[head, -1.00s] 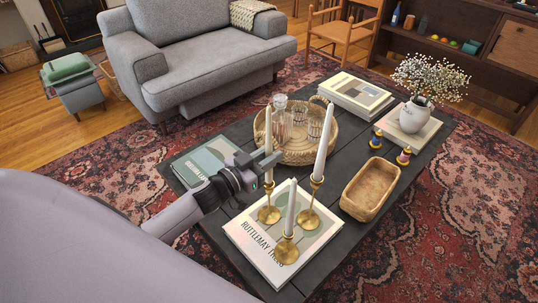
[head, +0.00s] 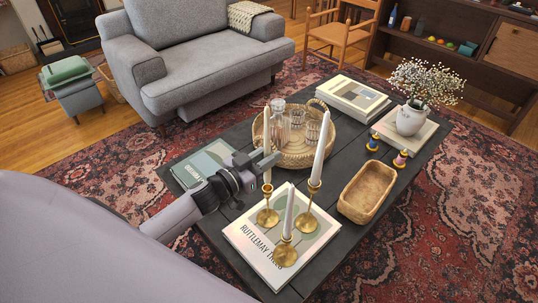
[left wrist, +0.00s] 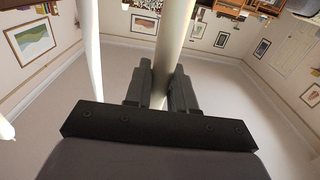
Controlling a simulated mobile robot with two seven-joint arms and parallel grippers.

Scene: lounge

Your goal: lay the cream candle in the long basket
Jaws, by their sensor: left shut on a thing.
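The cream candle (head: 267,132) is the left one of three tapers, upright at its brass holder (head: 267,216). My left gripper (head: 266,163) is shut on its shaft from the left. In the left wrist view the cream candle (left wrist: 172,40) stands between the two fingers. I cannot tell whether its foot is clear of the holder. The long basket (head: 367,189) is an empty, tan woven tray on the table, right of the candles. My right gripper is not in view.
A tall white candle (head: 321,145) and a shorter white one (head: 289,212) stand close by in brass holders on a book (head: 250,240). A round tray (head: 300,158) with a decanter and glasses is behind. Two small colourful figures (head: 401,159) and a flower vase (head: 410,118) are beyond the basket.

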